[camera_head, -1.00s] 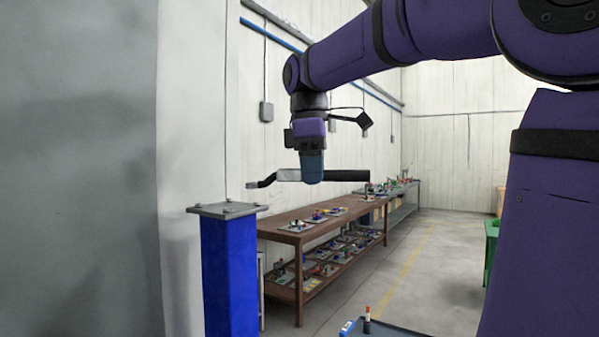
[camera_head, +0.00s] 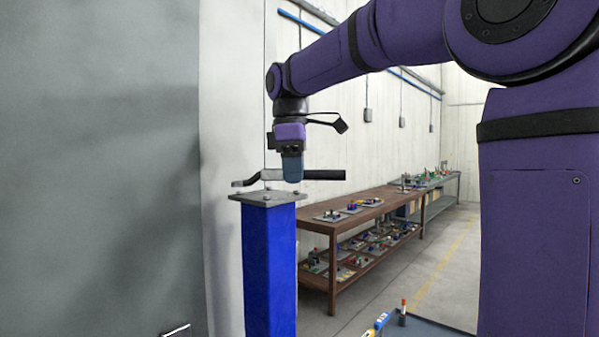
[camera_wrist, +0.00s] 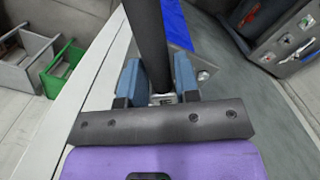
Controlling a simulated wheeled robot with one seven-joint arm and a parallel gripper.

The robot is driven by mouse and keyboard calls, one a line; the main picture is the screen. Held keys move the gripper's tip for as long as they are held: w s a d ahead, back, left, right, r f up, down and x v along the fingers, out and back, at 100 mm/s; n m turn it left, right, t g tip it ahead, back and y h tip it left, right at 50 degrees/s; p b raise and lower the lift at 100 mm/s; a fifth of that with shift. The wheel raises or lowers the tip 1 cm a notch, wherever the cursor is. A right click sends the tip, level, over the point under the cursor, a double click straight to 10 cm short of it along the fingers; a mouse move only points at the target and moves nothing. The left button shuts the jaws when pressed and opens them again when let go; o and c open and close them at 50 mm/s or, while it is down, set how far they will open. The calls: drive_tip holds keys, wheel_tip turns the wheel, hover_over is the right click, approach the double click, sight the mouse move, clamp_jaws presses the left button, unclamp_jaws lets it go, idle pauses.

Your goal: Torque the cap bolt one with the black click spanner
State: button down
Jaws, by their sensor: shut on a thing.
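My gripper (camera_head: 292,180) is shut on the click spanner (camera_head: 325,175), which has a black handle and a grey head end pointing left. The spanner lies roughly level just above the grey cap plate (camera_head: 262,199) on top of the blue column (camera_head: 270,265). Small bolts show on the plate; I cannot tell which is bolt one, or whether the spanner head touches any. In the wrist view the black handle (camera_wrist: 148,40) runs up between the blue fingers (camera_wrist: 158,85). One bolt (camera_wrist: 203,76) shows just right of the fingers.
A brown workbench (camera_head: 330,228) with several small parts stands behind, right of the column. A blue-topped surface (camera_head: 430,328) with small items is at the bottom. Grey wall panel fills the left. In the wrist view a green crate (camera_wrist: 62,70) stands at left.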

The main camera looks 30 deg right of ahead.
drive_tip(key=w+d+n, duration=0.2)
drive_tip(key=w+n, duration=0.5)
drive_tip(key=shift+w+d+n, duration=0.15)
drive_tip(key=shift+n, duration=0.25)
drive_tip(key=shift+f, duration=0.75)
idle(0.6)
